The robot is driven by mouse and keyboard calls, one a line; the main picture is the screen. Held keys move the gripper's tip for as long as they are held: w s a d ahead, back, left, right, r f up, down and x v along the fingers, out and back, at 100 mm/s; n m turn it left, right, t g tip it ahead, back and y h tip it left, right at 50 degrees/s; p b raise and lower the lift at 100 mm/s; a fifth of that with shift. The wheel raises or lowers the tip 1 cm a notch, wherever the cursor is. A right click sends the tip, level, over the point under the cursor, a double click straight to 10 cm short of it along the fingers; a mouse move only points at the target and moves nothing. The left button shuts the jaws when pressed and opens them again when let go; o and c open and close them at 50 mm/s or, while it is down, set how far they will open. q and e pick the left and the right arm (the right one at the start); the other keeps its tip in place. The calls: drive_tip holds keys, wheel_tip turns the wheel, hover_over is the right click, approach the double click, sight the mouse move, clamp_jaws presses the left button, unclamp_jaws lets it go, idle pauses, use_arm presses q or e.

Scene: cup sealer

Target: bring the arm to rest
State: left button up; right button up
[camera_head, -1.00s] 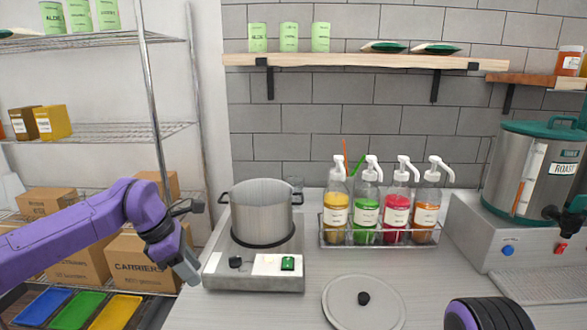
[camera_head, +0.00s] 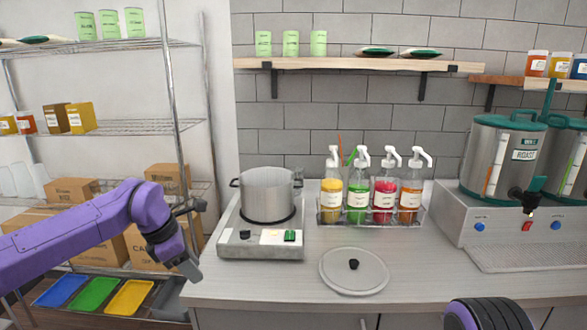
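My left arm comes in from the left in purple. Its gripper (camera_head: 190,268) hangs pointing down and right, just off the counter's left edge, left of the hot plate (camera_head: 262,245). A purple and black part of my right arm (camera_head: 490,315) shows at the bottom right edge. My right gripper is out of the picture.
A steel pot (camera_head: 268,195) stands on the hot plate. Its lid (camera_head: 354,271) lies on the counter. Several pump bottles sit in a rack (camera_head: 372,220) behind. Drink dispensers (camera_head: 500,165) stand at right. A wire shelf (camera_head: 125,128) is at left.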

use_arm(q)
drive_tip(key=s+d+f+m+t+y+b, duration=0.1)
drive_tip(key=s+f+m+t+y+b, duration=0.25)
drive_tip(key=f, duration=1.15)
drive_tip(key=s+f+m+y, duration=0.2)
drive_tip(key=s+f+y, duration=0.3)
drive_tip(key=f, duration=1)
drive_tip(key=s+a+f+m+b, duration=0.2)
drive_tip(key=s+f, duration=0.3)
drive_tip(key=s, duration=0.4)
drive_tip(key=s+a+f+m+g+h+b, duration=0.1)
drive_tip(key=s+a+f+m+b, duration=0.1)
drive_tip(key=s+f+m, duration=0.3)
drive_tip(key=s+a+f+m+g+b, duration=0.1)
drive_tip(key=s+a+f+m, duration=0.3)
drive_tip(key=s, duration=1)
wheel_tip(320, 180, down, 4)
drive_tip(key=shift+a+r+b, duration=0.25)
drive_tip(key=shift+a+b, duration=0.05)
drive_tip(key=shift+b, duration=0.45)
use_arm(e)
wheel_tip(320, 180, down, 10)
drive_tip(key=shift+w, duration=0.2)
use_arm(q)
drive_tip(key=shift+g+h, duration=0.25)
use_arm(e)
drive_tip(key=shift+f, duration=0.1)
